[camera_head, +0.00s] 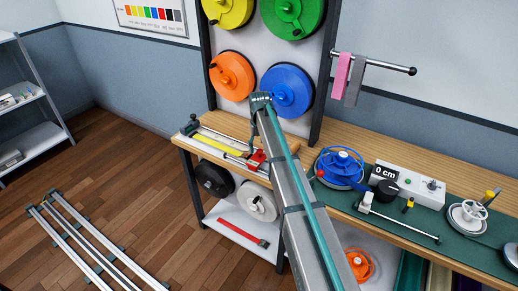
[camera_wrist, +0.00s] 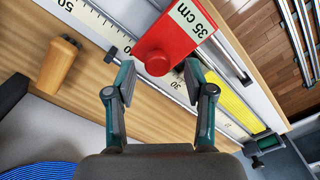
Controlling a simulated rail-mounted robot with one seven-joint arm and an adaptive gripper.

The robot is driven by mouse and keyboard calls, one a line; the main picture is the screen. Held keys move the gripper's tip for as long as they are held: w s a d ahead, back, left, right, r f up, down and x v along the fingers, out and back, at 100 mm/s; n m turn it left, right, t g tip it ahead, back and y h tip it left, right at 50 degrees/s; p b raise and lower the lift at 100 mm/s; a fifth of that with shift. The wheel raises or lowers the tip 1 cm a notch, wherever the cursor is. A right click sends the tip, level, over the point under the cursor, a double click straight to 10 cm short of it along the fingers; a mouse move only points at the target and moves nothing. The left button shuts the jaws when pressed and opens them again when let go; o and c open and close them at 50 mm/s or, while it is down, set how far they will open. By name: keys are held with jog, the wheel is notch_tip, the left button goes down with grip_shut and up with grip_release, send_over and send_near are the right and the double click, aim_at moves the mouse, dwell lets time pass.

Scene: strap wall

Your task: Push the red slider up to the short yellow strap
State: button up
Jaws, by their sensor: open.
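The red slider (camera_head: 257,160) sits on the measuring rail at the left end of the bench. In the wrist view the red slider (camera_wrist: 173,38) carries a "35 cm" label and a round red knob facing my gripper. The short yellow strap (camera_head: 217,144) lies flat along the rail, left of the slider; it also shows in the wrist view (camera_wrist: 232,103). My gripper (camera_wrist: 159,75) is open and empty, its fingertips just short of the knob. In the head view my gripper (camera_head: 252,146) is mostly hidden.
A dark end stop (camera_wrist: 264,142) stands past the strap. A wooden handle (camera_wrist: 58,65) stands beside the ruler. Strap reels, such as the orange one (camera_head: 232,76), hang on the panel behind. A blue reel (camera_head: 340,167) and a "0 cm" box (camera_head: 408,182) stand further right.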

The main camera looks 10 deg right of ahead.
notch_tip(320, 180, up, 11)
dwell(0.4)
